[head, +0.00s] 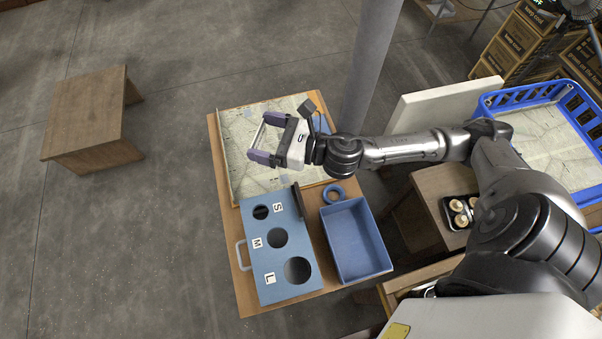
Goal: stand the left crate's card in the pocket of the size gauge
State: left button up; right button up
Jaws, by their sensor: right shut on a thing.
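The size gauge (264,263) is a blue panel with round holes marked S, M and L, on the wooden table. A dark upright piece (297,199) stands at its upper right edge; I cannot tell whether this is the pocket. My right gripper (256,137) is above the paper-lined shallow crate (234,180) at the table's far end. Its fingers are shut on a thin whitish thing, seen nearly edge-on, which looks like the card. The card's face and any writing cannot be made out. My left gripper is not in view.
A blue bin (355,240) with a ring (334,194) behind it stands right of the gauge. A black punnet of mushrooms (460,211) and a blue crate (500,99) are further right. A grey post (373,65) rises behind the table. A wooden stool (85,112) stands left.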

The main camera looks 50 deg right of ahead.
jog(key=s+f+n+g+y+b, duration=0.1)
jog(key=s+f+n+g+y, duration=0.1)
jog(key=f, duration=0.3)
jog(key=s+d+f+n+g+y+b, duration=0.1)
jog(key=s+f+n+g+y+b, duration=0.1)
jog(key=s+f+y, duration=0.1)
jog(key=s+f+n+g+y+b, duration=0.2)
jog(key=s+f, duration=0.2)
jog(key=f, duration=0.3)
jog(key=shift+d+f+g, duration=0.3)
jog(key=shift+d+f, duration=0.05)
jog(key=shift+f, duration=0.05)
notch_tip(320, 180, down, 3)
jog(key=shift+r+b, duration=0.1)
jog(key=shift+b, duration=1.1)
jog(key=shift+f+b, duration=0.95)
jog(key=shift+f, duration=0.1)
jog(key=o, duration=0.6)
